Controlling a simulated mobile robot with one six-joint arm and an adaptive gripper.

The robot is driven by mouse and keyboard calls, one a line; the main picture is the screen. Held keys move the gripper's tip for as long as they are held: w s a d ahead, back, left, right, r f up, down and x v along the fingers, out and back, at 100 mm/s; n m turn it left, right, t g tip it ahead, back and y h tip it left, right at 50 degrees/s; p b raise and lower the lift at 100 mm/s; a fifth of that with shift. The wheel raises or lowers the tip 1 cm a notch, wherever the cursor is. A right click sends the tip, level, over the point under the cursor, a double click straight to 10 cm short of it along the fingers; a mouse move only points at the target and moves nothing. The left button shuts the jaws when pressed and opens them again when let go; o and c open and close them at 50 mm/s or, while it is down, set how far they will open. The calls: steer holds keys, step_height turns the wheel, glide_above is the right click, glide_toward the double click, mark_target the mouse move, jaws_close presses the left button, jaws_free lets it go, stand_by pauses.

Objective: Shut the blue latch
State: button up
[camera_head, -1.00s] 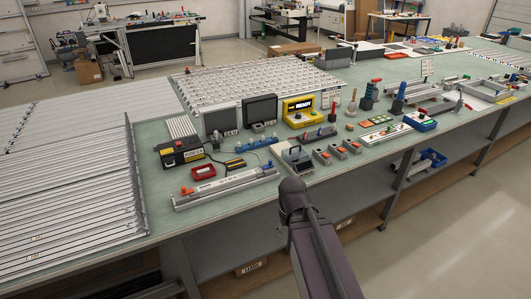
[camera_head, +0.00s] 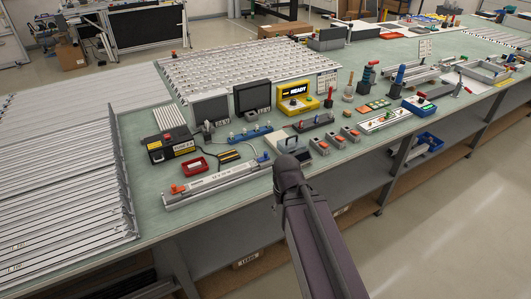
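A long light-grey rail fixture (camera_head: 215,186) lies along the front edge of the bench. A small blue part (camera_head: 262,159), which looks like the blue latch, sits at its right end. An orange latch-like part (camera_head: 177,189) sits at its left end. Both are too small to tell whether they are open or shut. My dark arm rises from the bottom of the view, and its rounded joint shows just right of the fixture's blue end. My gripper is not visible.
Several small grey units with orange tops (camera_head: 333,140) follow. A red tray (camera_head: 194,165) and a black-and-yellow unit (camera_head: 168,147) lie behind the fixture. Metal strips (camera_head: 60,190) cover the left.

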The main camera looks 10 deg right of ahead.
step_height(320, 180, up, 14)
steer(key=p, duration=1.4)
glide_above(266, 152)
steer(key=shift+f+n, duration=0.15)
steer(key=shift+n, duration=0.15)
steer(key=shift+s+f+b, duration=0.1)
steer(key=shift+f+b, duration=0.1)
steer(key=shift+b, duration=0.15)
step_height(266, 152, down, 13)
steer(key=b, duration=1.3)
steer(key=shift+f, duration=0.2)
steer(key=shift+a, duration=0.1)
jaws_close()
